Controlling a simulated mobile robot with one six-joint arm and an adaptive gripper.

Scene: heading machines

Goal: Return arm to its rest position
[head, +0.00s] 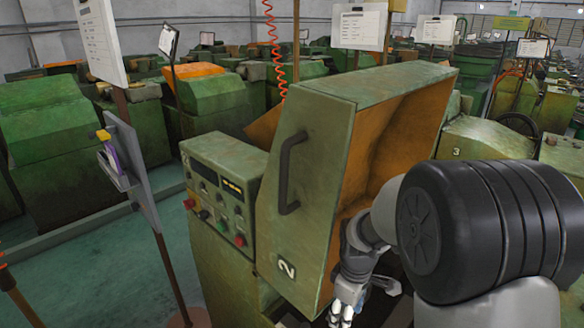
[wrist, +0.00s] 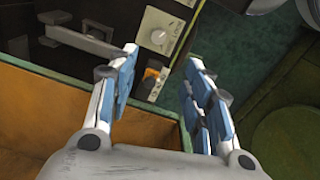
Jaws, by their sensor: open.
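My gripper (head: 343,308) is low in the head view, right of the raised green cover (head: 310,200) marked 2, below its orange inner side. In the wrist view my gripper (wrist: 160,95) has its two blue-padded fingers apart with nothing between them. My arm enters from the right of the head view, its dark elbow covering part of the machine behind. The gripper's fingertips are near the bottom edge of the head view, and what lies below them is cut off.
The cover has a dark handle (head: 290,172). A control panel (head: 222,190) with buttons stands left of it. A post-mounted board (head: 132,165) is further left. Machine 3 (head: 485,140) is behind my arm. Open floor (head: 80,275) lies at left.

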